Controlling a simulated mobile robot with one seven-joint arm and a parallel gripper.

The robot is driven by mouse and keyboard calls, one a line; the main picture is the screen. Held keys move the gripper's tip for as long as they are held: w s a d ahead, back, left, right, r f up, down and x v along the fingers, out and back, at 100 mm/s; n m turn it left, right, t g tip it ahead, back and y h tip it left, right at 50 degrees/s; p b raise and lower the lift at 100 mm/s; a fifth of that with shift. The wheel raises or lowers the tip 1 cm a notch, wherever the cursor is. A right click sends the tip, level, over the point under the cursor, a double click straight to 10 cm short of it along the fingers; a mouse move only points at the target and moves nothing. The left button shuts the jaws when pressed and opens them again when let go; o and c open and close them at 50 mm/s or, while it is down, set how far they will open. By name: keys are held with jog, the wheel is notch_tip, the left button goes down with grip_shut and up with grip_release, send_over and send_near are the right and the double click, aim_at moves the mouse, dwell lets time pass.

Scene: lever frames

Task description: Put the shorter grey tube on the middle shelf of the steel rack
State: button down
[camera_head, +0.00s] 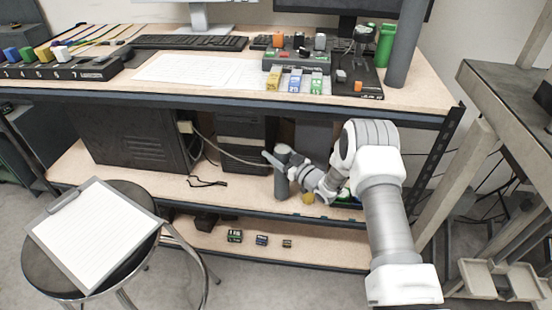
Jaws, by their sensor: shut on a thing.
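The shorter grey tube (282,184) is upright at the middle shelf (235,190) of the steel rack (437,140). Its lower end is at the shelf surface; I cannot tell whether it touches. My gripper (284,160) reaches in under the top shelf from the right and is shut on the tube near its upper part. The gripper hides some of the tube. A taller grey tube (404,42) stands upright at the right end of the top shelf.
A black computer case (140,138) stands left on the middle shelf, with another dark unit (243,135) and a cable behind the tube. A yellow object (308,198) is close right of it. The top shelf edge (200,104) hangs over my gripper. A stool (60,245) with a clipboard stands front left.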

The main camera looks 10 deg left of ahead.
jog(key=shift+f, duration=0.75)
jog(key=shift+f+b, duration=0.15)
jog(key=shift+b, duration=0.2)
jog(key=shift+c, duration=0.3)
grip_release()
jog(key=shift+r+p, duration=0.3)
jog(key=shift+p, duration=0.1)
jog(key=p+v, duration=0.2)
jog(key=v, duration=1)
jog(key=shift+f, duration=0.15)
